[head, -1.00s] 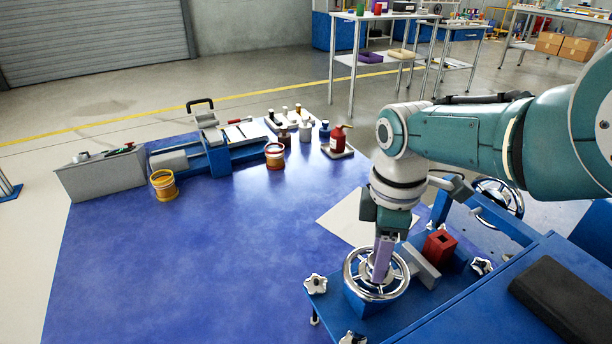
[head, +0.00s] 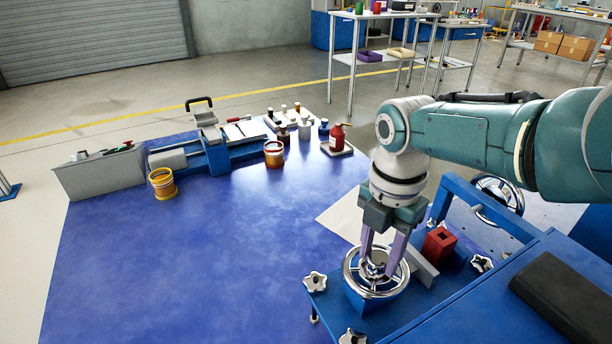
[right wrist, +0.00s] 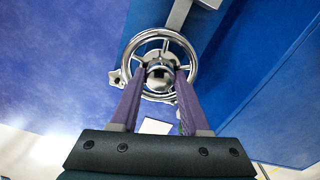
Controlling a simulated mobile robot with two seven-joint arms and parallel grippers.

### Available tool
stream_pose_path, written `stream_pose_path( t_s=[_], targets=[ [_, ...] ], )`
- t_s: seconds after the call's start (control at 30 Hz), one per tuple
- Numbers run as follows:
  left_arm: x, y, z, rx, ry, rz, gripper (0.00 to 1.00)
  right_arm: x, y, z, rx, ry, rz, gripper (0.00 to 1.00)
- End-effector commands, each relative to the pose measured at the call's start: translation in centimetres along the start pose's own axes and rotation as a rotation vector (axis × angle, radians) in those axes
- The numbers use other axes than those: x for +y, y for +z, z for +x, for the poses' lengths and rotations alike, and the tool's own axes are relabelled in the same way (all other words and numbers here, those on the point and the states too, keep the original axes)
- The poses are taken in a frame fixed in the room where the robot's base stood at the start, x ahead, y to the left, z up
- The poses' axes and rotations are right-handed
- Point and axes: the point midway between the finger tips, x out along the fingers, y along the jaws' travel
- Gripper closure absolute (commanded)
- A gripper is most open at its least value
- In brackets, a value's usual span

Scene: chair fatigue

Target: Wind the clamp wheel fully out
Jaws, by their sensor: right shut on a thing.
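The chrome clamp wheel (head: 376,271) sits on the blue fixture near the bottom right of the head view. It also shows in the right wrist view (right wrist: 160,45), with spokes and a round hub (right wrist: 159,76). My right gripper (head: 378,270) comes down from above with its two purple fingers spread either side of the hub. In the right wrist view the fingertips (right wrist: 160,76) are shut on the hub, inside the rim. The fingers partly hide the wheel. My left gripper is not in view.
A second chrome handwheel (head: 499,194) stands behind the fixture. A red block (head: 438,246) and a grey bar lie right of the clamp wheel. Star knobs (head: 315,283) surround the fixture.

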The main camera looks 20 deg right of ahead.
Motion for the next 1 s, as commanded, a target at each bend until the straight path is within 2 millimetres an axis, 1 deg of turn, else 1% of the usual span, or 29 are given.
stream_pose_path(
  t_s=[0.3,0.5,0.73,1.0],
  targets=[
    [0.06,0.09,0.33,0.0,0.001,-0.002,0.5,0.02,0.05,0.0,-0.001,0.0,-0.271,1.0],
    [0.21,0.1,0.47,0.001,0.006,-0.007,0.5,0.02,0.03,0.0,-0.001,0.0,-0.395,1.0],
    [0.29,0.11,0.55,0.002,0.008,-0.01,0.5,0.04,0.01,-0.02,0.0,0.001,-0.478,1.0],
    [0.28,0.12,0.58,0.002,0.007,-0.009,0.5,0.02,0.02,-0.02,-0.001,0.0,-0.508,1.0]
  ],
)
